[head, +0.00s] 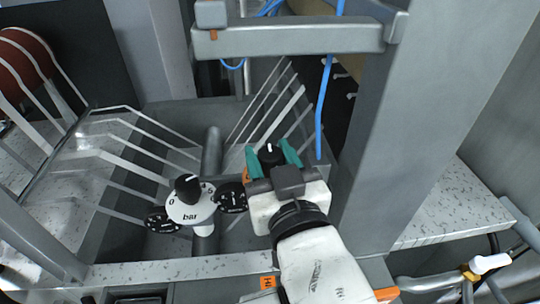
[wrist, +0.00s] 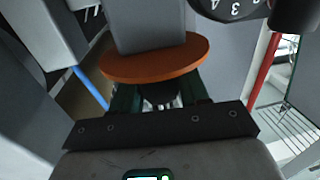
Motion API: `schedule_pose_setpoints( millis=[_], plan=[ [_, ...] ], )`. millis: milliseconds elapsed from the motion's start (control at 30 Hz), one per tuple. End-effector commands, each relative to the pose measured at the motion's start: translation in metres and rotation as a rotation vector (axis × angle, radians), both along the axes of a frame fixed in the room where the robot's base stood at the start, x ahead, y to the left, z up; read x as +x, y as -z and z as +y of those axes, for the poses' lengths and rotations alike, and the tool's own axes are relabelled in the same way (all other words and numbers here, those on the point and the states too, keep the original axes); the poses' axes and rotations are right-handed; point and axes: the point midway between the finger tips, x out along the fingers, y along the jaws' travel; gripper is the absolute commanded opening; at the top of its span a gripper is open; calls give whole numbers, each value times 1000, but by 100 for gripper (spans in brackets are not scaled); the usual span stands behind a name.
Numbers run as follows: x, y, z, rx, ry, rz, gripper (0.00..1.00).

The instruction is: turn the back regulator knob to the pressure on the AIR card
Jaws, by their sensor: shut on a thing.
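The back regulator knob (head: 269,153) is black with a white mark on top, which points roughly toward the top of the picture in the head view. My gripper (head: 273,157) has its green fingers on both sides of this knob and is shut on it. The fingers and wrist hide its scale. In the wrist view, my gripper (wrist: 155,98) is partly hidden behind an orange disc (wrist: 155,60) with a grey block above. The front regulator knob (head: 187,186), black, stands on a white dial (head: 190,210) marked "0" and "bar". I see no readable AIR card.
Black numbered dials (head: 231,197) and (head: 162,220) flank the white dial. A grey overhead bar (head: 290,39) and a blue hose (head: 323,100) are close behind my gripper. A grey post (head: 375,140) rises to its right. Metal racks (head: 130,150) lie left.

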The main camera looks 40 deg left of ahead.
Motion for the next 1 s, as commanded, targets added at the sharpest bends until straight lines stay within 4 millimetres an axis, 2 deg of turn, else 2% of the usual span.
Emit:
schedule_pose_setpoints(
  millis=[367, 1000],
  plan=[
    [-2, 1, 1, -1, 146, -3, 14],
    [-2, 4, 2, 4, 682, -2, 14]
  ],
)
